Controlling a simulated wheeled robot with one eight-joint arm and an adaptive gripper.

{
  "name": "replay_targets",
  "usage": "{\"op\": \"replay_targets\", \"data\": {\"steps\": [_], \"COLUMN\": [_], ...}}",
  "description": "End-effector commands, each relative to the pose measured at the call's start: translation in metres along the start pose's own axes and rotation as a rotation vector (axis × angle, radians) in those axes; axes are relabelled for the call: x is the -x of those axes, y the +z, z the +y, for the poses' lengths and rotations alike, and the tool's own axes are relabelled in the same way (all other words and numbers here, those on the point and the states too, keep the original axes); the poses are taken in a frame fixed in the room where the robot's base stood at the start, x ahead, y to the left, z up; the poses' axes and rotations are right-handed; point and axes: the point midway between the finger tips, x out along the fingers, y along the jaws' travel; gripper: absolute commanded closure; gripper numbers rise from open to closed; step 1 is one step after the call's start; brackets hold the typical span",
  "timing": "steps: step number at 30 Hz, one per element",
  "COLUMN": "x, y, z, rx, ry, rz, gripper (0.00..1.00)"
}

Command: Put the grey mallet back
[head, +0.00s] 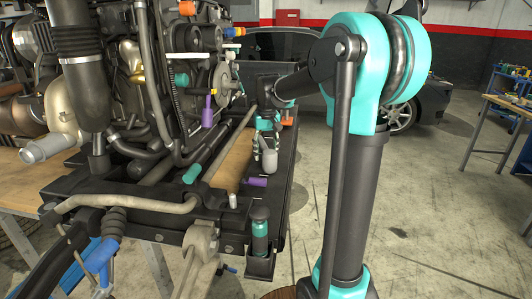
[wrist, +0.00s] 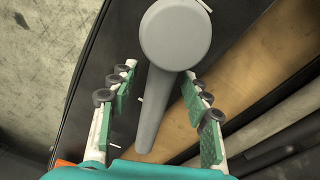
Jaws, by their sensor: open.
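The grey mallet (wrist: 176,35) has a round head and a tapering handle. In the wrist view its head is at the top centre and its handle runs down between the two fingers of my gripper (wrist: 160,80). The fingers are open, one on each side of the handle, with gaps visible. In the head view my gripper (head: 266,125) is low over the dark tray beside the engine, and the grey mallet (head: 269,161) shows just below it, partly hidden. I cannot tell what supports the mallet.
The engine (head: 130,70) fills the left. A purple piece (head: 256,181) lies near the mallet, and an orange piece (head: 288,121) beyond. Open floor (head: 430,190) is at right.

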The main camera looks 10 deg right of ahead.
Motion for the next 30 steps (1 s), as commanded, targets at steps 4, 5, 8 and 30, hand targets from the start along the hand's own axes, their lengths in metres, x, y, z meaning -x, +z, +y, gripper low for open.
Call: {"op": "replay_targets", "data": {"steps": [4,5,8,30], "x": [0.004,0.007,0.02,0.12], "y": [0.0,0.0,0.0,0.0], "z": [0.0,0.0,0.0,0.0], "rx": [0.0,0.0,0.0,0.0], "ry": [0.0,0.0,0.0,0.0], "rz": [0.0,0.0,0.0,0.0], "gripper": [0.52,0.52,0.52,0.52]}}
